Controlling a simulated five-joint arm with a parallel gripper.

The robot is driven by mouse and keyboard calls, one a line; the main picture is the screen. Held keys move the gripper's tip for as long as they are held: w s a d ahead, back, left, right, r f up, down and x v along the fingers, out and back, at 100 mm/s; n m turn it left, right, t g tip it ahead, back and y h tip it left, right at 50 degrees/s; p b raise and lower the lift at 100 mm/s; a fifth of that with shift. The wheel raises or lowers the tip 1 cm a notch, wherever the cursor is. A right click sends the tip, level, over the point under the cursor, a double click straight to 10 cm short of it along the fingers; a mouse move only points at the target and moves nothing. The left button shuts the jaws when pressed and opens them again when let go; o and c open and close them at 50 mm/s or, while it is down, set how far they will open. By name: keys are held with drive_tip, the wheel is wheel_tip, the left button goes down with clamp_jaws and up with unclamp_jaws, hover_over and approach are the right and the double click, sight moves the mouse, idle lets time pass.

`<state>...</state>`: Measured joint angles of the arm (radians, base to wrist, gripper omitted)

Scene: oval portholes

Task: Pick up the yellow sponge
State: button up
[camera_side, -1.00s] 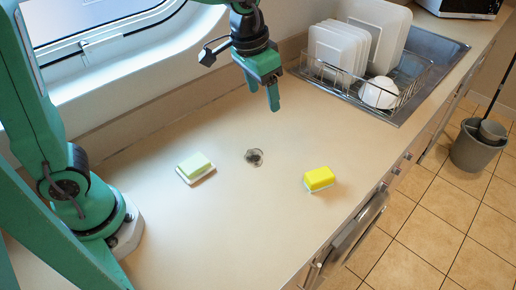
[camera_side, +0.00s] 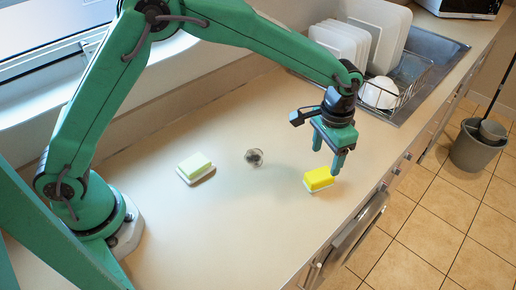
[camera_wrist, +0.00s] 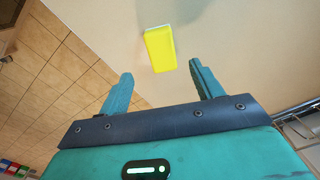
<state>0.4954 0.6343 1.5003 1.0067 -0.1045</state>
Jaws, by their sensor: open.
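The yellow sponge (camera_side: 318,179) with a white underside lies on the beige counter, right of the middle, near the front edge. My gripper (camera_side: 327,160) is open and empty, fingers pointing down, just above and slightly behind the sponge in the side view. In the wrist view, the sponge (camera_wrist: 160,48) lies beyond the fingertips and roughly between their lines. The open fingers (camera_wrist: 160,76) show on both sides, apart from the sponge.
A dish rack (camera_side: 345,75) with white plates and a bowl (camera_side: 380,92) stands at the back right. The counter's front edge is close to the yellow sponge.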

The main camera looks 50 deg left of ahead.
sight(320, 174)
drive_tip(key=shift+f, duration=1.3)
drive_tip(key=shift+a+f, duration=0.2)
drive_tip(key=shift+f, duration=2.45)
drive_tip(key=c, duration=1.1)
drive_tip(key=shift+c, duration=0.2)
drive_tip(key=shift+r, duration=0.1)
